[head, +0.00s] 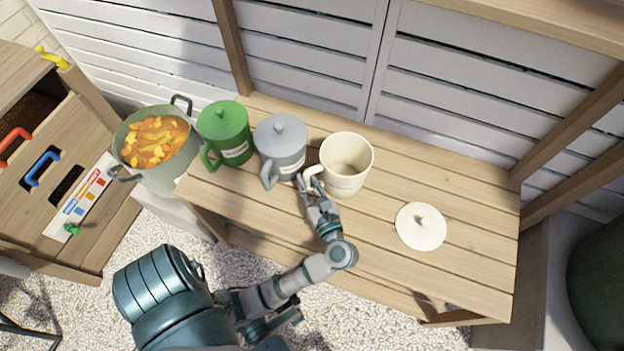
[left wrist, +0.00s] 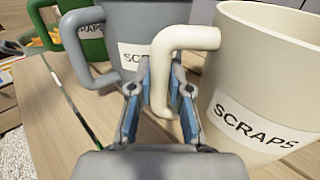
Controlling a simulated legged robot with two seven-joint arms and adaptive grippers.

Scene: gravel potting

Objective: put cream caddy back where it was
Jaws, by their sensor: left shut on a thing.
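The cream caddy (head: 344,166) is open-topped and stands upright at the back of the wooden bench, right of the grey caddy (head: 281,146). Its label reads SCRAPS in the left wrist view (left wrist: 262,85). My left gripper (head: 309,187) is at its handle, on its left side; in the left wrist view the fingers (left wrist: 163,100) are shut around the cream handle (left wrist: 180,45). The cream lid (head: 421,226) lies on the bench to the right, knob up. My right gripper is not in view.
A lidded green caddy (head: 225,133) stands left of the grey one. A pot of orange and yellow scraps (head: 157,143) is further left. Slatted wall panels rise behind the bench (head: 470,205). The bench right of the cream caddy is clear except for the lid.

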